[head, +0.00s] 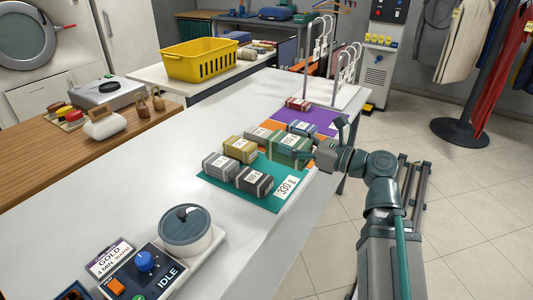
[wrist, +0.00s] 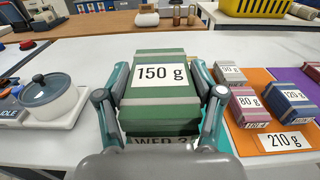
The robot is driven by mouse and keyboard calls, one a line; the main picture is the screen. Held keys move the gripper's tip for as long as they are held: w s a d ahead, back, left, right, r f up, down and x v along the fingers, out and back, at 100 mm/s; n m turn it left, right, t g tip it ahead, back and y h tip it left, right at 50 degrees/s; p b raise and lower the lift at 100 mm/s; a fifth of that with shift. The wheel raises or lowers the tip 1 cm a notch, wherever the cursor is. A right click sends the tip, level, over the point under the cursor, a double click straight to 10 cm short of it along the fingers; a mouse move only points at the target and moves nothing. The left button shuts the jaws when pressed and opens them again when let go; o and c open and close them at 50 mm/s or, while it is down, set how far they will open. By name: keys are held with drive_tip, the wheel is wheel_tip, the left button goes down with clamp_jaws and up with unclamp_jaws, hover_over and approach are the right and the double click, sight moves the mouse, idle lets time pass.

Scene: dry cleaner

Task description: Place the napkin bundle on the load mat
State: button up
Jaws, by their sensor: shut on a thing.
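My gripper (head: 308,153) is shut on a green banded bundle (head: 288,150), which I take to be the napkin bundle. In the wrist view the bundle (wrist: 160,97) sits between both fingers, with a white "150 g" label on top. In the head view it appears at the right edge of a teal mat (head: 272,201) marked "330 g", near an orange mat. I cannot tell whether it touches a mat. Two grey bundles (head: 221,166) (head: 254,181) and an olive one (head: 240,150) are on the teal mat. No mat visibly reads "load".
The orange mat (wrist: 257,143), marked "210 g", holds several small bundles, including a blue one (wrist: 291,104). A purple mat (head: 307,116) with a red bundle (head: 297,104) lies beyond. A lidded pot (head: 186,231) stands front left. White table left of the teal mat is clear.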

drive_tip(key=p, duration=0.2)
drive_tip(key=w+p, duration=0.1)
drive_tip(key=shift+w+a+p, duration=0.15)
drive_tip(key=shift+a+p, duration=0.15)
drive_tip(key=shift+p, duration=0.05)
drive_tip(key=w+a+f, duration=0.1)
drive_tip(key=w+f, duration=0.2)
drive_tip(key=w+a+f, duration=0.2)
drive_tip(key=w+f, duration=0.1)
drive_tip(key=w, duration=0.1)
drive_tip(key=w+a+f+p, duration=0.1)
drive_tip(key=w+f, duration=0.2)
drive_tip(key=shift+w+a+f, duration=0.2)
drive_tip(key=shift+a, duration=0.05)
drive_tip(key=shift+f, duration=1.55)
drive_tip(key=shift+f, duration=0.2)
drive_tip(key=o, duration=1.3)
drive_tip(key=shift+r, duration=0.15)
